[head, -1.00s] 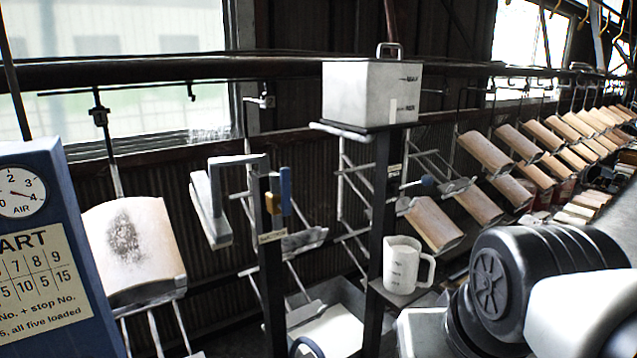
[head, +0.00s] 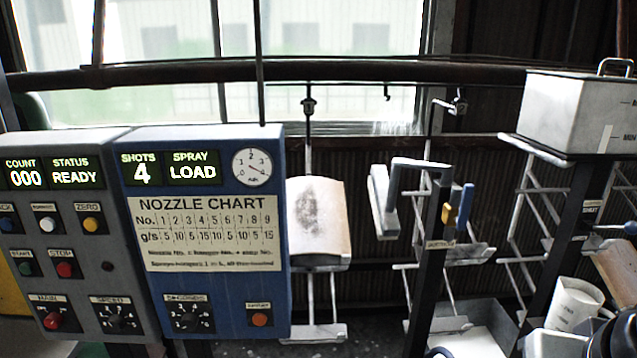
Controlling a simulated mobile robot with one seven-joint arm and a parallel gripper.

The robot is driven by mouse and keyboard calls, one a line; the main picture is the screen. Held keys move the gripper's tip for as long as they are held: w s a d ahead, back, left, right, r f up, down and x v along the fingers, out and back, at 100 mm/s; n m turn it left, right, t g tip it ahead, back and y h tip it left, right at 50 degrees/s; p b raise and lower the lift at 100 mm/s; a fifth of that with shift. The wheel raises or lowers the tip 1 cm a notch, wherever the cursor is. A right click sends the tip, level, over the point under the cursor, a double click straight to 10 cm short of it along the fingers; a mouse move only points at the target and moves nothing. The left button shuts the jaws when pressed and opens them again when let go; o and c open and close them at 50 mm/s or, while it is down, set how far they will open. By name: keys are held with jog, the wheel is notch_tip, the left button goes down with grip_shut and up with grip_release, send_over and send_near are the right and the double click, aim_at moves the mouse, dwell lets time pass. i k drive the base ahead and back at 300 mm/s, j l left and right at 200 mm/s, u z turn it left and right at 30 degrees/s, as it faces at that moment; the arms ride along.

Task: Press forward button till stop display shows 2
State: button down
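The grey control panel (head: 75,270) is at the left in the head view, partly cut off by the left edge. Its count display (head: 25,173) reads 000 and its status display (head: 74,171) reads READY. No display labelled stop is in view. Below are a blue button (head: 6,224) at the picture's edge, a white button (head: 47,224) and a yellow button (head: 91,224) marked ZERO. The labels over the blue and white buttons are too small to read surely, so I cannot tell which is forward.
A blue panel (head: 280,310) beside it shows SHOTS 4, SPRAY LOAD and a nozzle chart. A hanging curved tile (head: 320,225), metal hangers, a dark post (head: 431,290), a white box (head: 565,112) and a white mug (head: 573,305) stand to the right.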

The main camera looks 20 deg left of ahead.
aim_at(46, 224)
jog(key=u, duration=2.4)
